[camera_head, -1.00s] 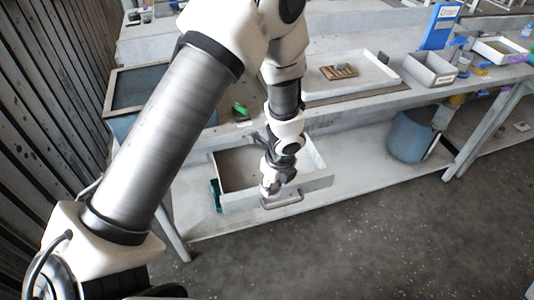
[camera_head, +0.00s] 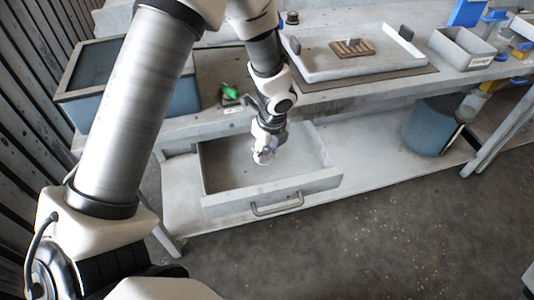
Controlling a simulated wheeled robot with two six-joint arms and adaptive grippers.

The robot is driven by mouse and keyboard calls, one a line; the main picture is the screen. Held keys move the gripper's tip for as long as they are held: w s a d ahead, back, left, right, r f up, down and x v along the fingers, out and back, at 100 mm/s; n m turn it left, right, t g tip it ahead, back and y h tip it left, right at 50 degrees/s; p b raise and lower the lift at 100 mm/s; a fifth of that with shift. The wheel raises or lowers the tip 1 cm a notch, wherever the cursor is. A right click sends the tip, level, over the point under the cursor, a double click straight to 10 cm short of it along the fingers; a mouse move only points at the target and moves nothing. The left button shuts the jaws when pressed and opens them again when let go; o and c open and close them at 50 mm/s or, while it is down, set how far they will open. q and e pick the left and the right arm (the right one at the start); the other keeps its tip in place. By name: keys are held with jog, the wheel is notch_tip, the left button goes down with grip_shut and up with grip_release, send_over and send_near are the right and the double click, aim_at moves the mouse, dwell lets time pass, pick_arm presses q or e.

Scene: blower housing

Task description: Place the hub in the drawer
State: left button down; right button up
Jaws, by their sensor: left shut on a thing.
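The drawer (camera_head: 325,183) is pulled open under the workbench, with its handle (camera_head: 277,206) on the front panel. My left gripper (camera_head: 263,156) points down over the inside of the drawer, nearer its back than its front. It is shut on a small pale piece that I take to be the hub, mostly hidden by the fingers. I cannot tell whether this piece touches the drawer floor. The visible drawer floor looks empty. My right gripper is not in view.
A white tray (camera_head: 395,62) with a brown slatted block (camera_head: 352,47) stands on the bench above. A grey bin (camera_head: 462,46) is to its right. A blue bucket (camera_head: 430,125) stands on the lower shelf. A small green object (camera_head: 229,91) lies left of my arm.

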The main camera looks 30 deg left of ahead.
pick_arm(q)
jog(key=shift+s+a, duration=0.1)
jog(key=shift+s, duration=0.1)
jog(key=shift+f+b, duration=0.35)
jog(key=shift+f, duration=0.1)
jog(key=c, duration=0.7)
grip_release()
jog(key=shift+s, duration=0.1)
jog(key=shift+f, duration=0.1)
jog(key=shift+s, duration=0.1)
jog(key=r+p, duration=0.1)
jog(key=r, duration=0.3)
jog(key=d+r+p, duration=0.1)
jog(key=r, duration=0.3)
jog(key=d+r+p, duration=0.1)
jog(key=r+p, duration=0.1)
jog(key=r, duration=0.3)
jog(key=shift+r, duration=0.1)
